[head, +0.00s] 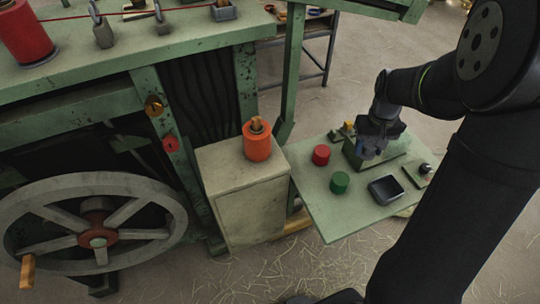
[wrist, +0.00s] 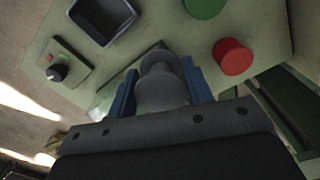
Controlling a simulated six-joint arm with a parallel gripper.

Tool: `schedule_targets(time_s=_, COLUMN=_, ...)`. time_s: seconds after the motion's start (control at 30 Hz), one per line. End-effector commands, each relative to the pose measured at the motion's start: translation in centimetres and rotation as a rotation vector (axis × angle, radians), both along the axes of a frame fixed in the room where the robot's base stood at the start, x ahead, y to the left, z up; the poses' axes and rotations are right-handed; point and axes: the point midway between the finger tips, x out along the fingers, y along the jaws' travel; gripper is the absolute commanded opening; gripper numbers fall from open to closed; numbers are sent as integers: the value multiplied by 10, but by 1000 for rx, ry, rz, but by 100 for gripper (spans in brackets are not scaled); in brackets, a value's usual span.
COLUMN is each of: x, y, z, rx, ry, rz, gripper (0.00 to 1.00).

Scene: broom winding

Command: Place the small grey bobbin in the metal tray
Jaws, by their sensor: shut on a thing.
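The small grey bobbin (wrist: 162,85) is held upright-looking between the blue fingers of my gripper (wrist: 160,88) in the wrist view. In the head view my gripper (head: 369,152) is over the back part of the green side table, and the bobbin cannot be made out clearly there. The dark metal tray (head: 386,190) lies on the same table, in front of and slightly right of my gripper. The tray (wrist: 102,18) also shows at the upper left in the wrist view, apart from the bobbin, and looks empty.
A small plate with a dark knob (head: 424,169) is right of the tray. An orange spool (head: 257,142) stands on the pale cabinet.

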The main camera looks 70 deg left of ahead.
Motion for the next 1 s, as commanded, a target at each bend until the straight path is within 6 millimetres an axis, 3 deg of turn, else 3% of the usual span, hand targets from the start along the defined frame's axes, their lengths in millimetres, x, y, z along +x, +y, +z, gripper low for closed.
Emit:
schedule_targets(time_s=0.2, x=-71, y=36, z=22, rx=-3, ry=-2, rz=202, gripper=24)
schedule_targets(time_s=0.4, x=-142, y=58, z=43, rx=-7, ry=-2, rz=394, gripper=24)
schedule_targets(time_s=0.8, x=-284, y=69, z=80, rx=-13, ry=-5, rz=766, gripper=24)
schedule_targets(time_s=1.0, x=-342, y=91, z=78, rx=-1, ry=4, rz=903, gripper=24)
